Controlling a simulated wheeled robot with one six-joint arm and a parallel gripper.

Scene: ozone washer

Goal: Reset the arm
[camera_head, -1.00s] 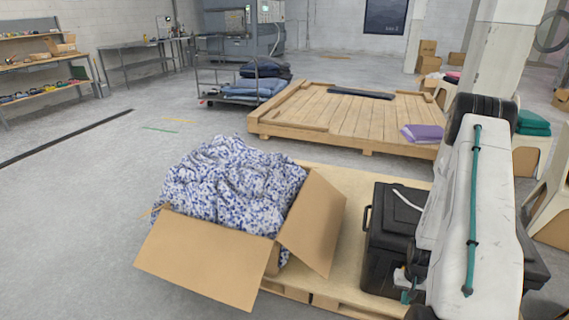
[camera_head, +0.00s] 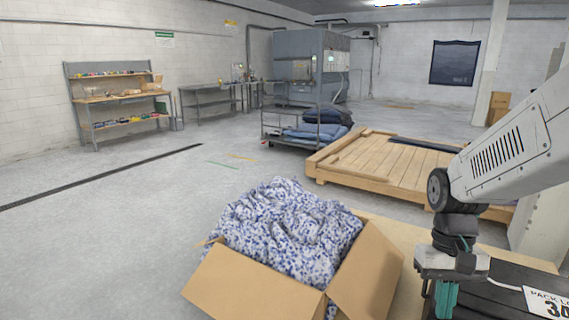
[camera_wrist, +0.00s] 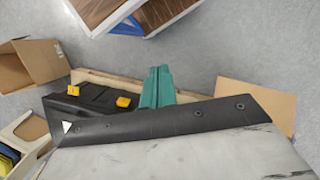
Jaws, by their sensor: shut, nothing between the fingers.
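My arm comes in from the right side of the head view and bends down at the wrist. My gripper (camera_head: 446,300) hangs at the lower right, with its teal fingers pointing down. The fingers are together with nothing seen between them, and they also show as a teal pair in the wrist view (camera_wrist: 157,86). In the head view the gripper appears over or in front of a black case (camera_head: 482,304). I cannot tell the gap between them.
An open cardboard box (camera_head: 250,288) full of blue-and-white cloth (camera_head: 290,232) stands left of the gripper. A wooden platform (camera_head: 385,168) and a cart (camera_head: 272,132) with folded dark cloth lie beyond. Floor at the left is clear. The wrist view shows yellow latches (camera_wrist: 124,101).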

